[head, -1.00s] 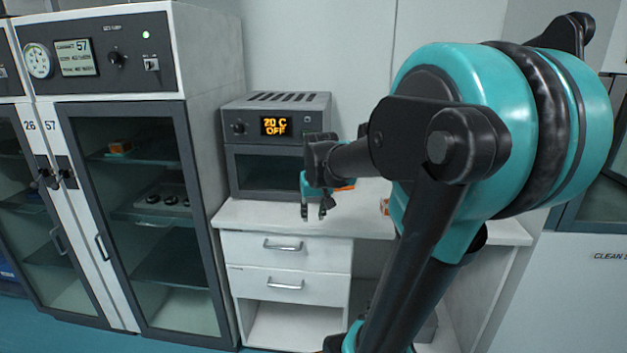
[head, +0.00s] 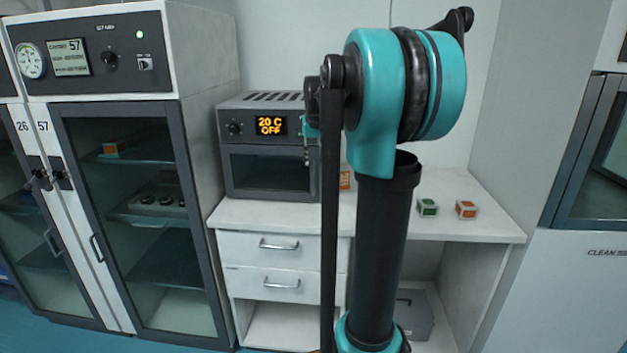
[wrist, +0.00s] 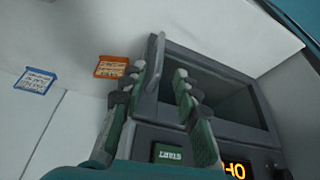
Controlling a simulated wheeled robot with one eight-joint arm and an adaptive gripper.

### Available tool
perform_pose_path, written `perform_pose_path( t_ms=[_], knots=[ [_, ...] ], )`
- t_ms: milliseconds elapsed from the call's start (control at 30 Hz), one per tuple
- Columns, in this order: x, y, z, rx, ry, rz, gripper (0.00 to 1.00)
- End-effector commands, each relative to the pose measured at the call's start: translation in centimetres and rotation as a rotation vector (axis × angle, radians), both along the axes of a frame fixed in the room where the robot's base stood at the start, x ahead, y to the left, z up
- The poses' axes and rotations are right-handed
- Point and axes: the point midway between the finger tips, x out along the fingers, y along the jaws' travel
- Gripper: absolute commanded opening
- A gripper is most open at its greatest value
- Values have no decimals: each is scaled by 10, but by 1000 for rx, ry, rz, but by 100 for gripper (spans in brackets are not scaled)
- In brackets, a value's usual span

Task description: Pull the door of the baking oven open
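The baking oven (head: 268,172) stands on the left of the white counter, its display reading 20 C OFF. Its door (wrist: 225,98) looks shut; the picture is turned over in the wrist view. The upright door handle (wrist: 154,58) is at the door's left edge there. My gripper (wrist: 160,73) is open, with its two fingers apart. The handle appears between them, close to the left fingertip; I cannot tell whether they touch. In the head view my gripper (head: 307,150) is at the oven's right side, mostly hidden by my arm.
An orange block (head: 345,179) sits right of the oven, partly behind my arm. A green block (head: 427,207) and another orange block (head: 466,209) lie further right on the counter (head: 490,232). A tall glass-door cabinet (head: 140,215) stands left. A green START button (wrist: 168,153) is on the oven panel.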

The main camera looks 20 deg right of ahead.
Motion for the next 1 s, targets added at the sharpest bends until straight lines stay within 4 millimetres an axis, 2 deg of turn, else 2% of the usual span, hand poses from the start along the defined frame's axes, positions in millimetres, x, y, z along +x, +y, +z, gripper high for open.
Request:
perform_pose_path(
  t_ms=[300,500,700,967,1000],
  knots=[
    [24,-5,-58,0,0,0,31],
    [34,-7,-84,0,0,0,31],
    [39,-8,-96,0,0,0,31],
    [39,-8,-97,0,0,0,31],
    [39,-8,-97,0,0,0,28]
  ],
)
